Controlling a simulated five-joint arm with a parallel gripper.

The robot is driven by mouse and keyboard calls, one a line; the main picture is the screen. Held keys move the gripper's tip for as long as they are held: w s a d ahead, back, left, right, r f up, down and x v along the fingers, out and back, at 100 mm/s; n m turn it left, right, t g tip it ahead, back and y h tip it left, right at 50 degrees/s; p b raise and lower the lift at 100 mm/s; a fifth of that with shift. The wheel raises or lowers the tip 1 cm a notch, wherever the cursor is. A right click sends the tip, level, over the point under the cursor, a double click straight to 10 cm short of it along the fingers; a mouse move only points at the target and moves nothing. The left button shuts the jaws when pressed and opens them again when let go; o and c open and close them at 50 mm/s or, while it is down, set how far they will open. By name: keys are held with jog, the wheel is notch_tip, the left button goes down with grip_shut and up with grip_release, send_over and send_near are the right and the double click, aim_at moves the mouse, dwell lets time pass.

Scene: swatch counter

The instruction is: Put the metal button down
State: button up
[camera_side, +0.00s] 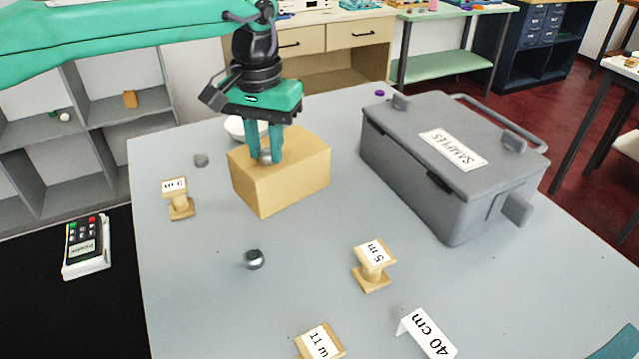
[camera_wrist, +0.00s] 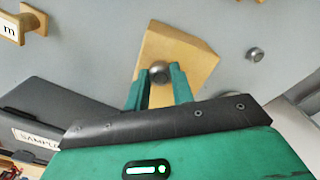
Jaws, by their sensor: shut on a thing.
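A round metal button (camera_side: 266,157) is held between the two green fingers of my gripper (camera_side: 264,158). It also shows in the wrist view (camera_wrist: 159,72), between the fingertips (camera_wrist: 158,80). My gripper is shut on it, pointing down, right over the top of a tan block (camera_side: 283,187). Whether the button touches the block's top, I cannot tell. A second dark metal button (camera_side: 254,259) lies on the grey table in front of the block. A small grey metal piece (camera_side: 201,160) lies left of the block and also shows in the wrist view (camera_wrist: 255,54).
A grey box labelled SAMPLES (camera_side: 450,160) stands at the right. Wooden spools with labels stand at left (camera_side: 178,200), centre right (camera_side: 372,266) and front (camera_side: 320,341). A 40 cm sign (camera_side: 428,334) is at the front. A white bowl (camera_side: 236,128) sits behind the block.

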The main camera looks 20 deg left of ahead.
aim_at(265, 152)
jog(key=shift+f, duration=0.15)
jog(key=o, duration=1)
jog(key=shift+c, duration=0.2)
jog(key=shift+r, duration=0.2)
notch_tip(265, 152, up, 12)
dwell(0.3)
dwell(0.7)
